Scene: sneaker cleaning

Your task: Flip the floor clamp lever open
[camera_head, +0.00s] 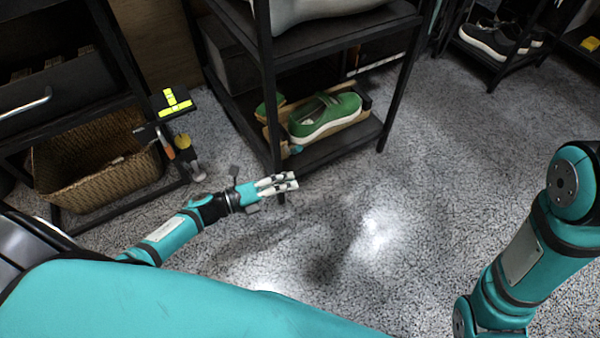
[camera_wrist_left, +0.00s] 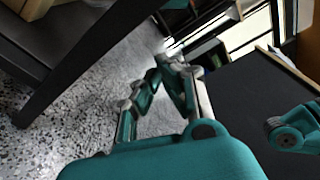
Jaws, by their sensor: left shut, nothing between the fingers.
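My left gripper (camera_head: 290,183) is shut and empty. It reaches in from the left, low over the grey speckled floor, by the front leg of the black shoe rack (camera_head: 335,150). In the left wrist view its teal linkages (camera_wrist_left: 165,66) show, with dark rack parts around them. My right arm shows at the right edge of the head view, but its gripper is out of view.
A green shoe (camera_head: 325,114) sits on the rack's lower shelf. A wicker basket (camera_head: 85,182) stands at the left, with an orange-handled tool (camera_head: 166,148) near it. A dark shoe (camera_head: 490,42) is on another rack at the back right. The floor (camera_head: 440,140) between is clear.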

